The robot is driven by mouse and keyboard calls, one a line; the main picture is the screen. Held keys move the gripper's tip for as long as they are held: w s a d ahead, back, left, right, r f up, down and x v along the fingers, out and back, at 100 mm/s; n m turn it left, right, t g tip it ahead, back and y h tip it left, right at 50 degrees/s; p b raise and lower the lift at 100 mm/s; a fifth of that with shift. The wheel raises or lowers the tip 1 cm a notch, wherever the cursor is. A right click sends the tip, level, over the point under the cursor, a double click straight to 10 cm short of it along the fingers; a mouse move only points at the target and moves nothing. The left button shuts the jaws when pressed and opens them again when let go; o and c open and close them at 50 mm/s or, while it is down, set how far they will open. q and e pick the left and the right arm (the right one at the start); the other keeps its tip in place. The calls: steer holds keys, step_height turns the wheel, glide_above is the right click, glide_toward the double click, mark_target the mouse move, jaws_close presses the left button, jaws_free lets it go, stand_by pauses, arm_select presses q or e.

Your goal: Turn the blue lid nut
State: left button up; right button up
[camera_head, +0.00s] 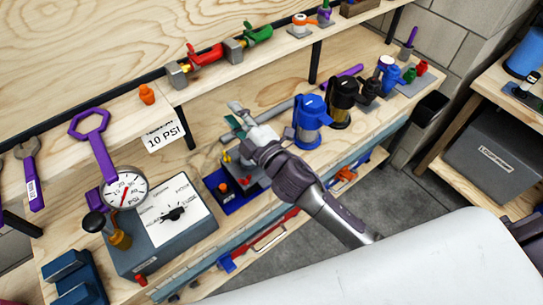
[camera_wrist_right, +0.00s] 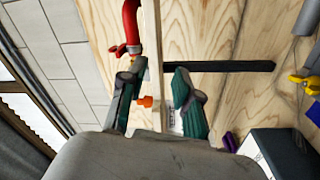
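A clear filter housing with a blue lid (camera_head: 308,120) stands upright on the workbench, right of my right gripper. The nut on its lid is too small to make out. My right gripper (camera_head: 236,115) is over the bench, left of the blue-lidded housing and apart from it. In the right wrist view its two fingers (camera_wrist_right: 156,85) are spread with nothing held between them. The blue lid does not show clearly in that view. My left gripper is not in view.
A dark filter housing (camera_head: 341,102) stands just behind the blue-lidded one. A blue tray (camera_head: 222,198) with small parts lies below my right gripper. A gauge box (camera_head: 165,225) stands to the left. The upper shelf (camera_head: 275,52) holds red and green valves.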

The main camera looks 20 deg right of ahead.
steer(key=s+a+r+n+g+y, duration=0.35)
steer(key=a+n+g+y, duration=0.3)
steer(key=n, duration=0.45)
steer(key=s+a+r+n+g+y, duration=0.2)
steer(key=a+r+n+g+y, duration=0.4)
steer(key=n, duration=0.5)
steer(key=s+a+f+n+g+h+p, duration=0.1)
steer(key=s+a+f+n+g+h, duration=0.35)
steer(key=n, duration=0.55)
steer(key=w+d+f+n+g+h, duration=0.2)
steer(key=d+f+n+h, duration=0.3)
steer(key=d+f+h, duration=0.3)
steer(key=w+d+n+t+h+p, duration=0.1)
steer(key=w+d+h, duration=0.2)
steer(key=d, duration=0.5)
steer(key=w+d+n+h, duration=0.15)
steer(key=d+h, duration=0.25)
steer(key=d, duration=0.5)
steer(key=shift+m, duration=0.35)
steer(key=f+p, duration=0.1)
steer(key=f, duration=0.3)
steer(key=f+p, duration=0.1)
steer(key=f, duration=0.3)
steer(key=f+p, duration=0.2)
steer(key=f, duration=0.3)
steer(key=shift+w+a, duration=0.2)
steer(key=shift+w, duration=0.1)
steer(key=shift+f, duration=0.4)
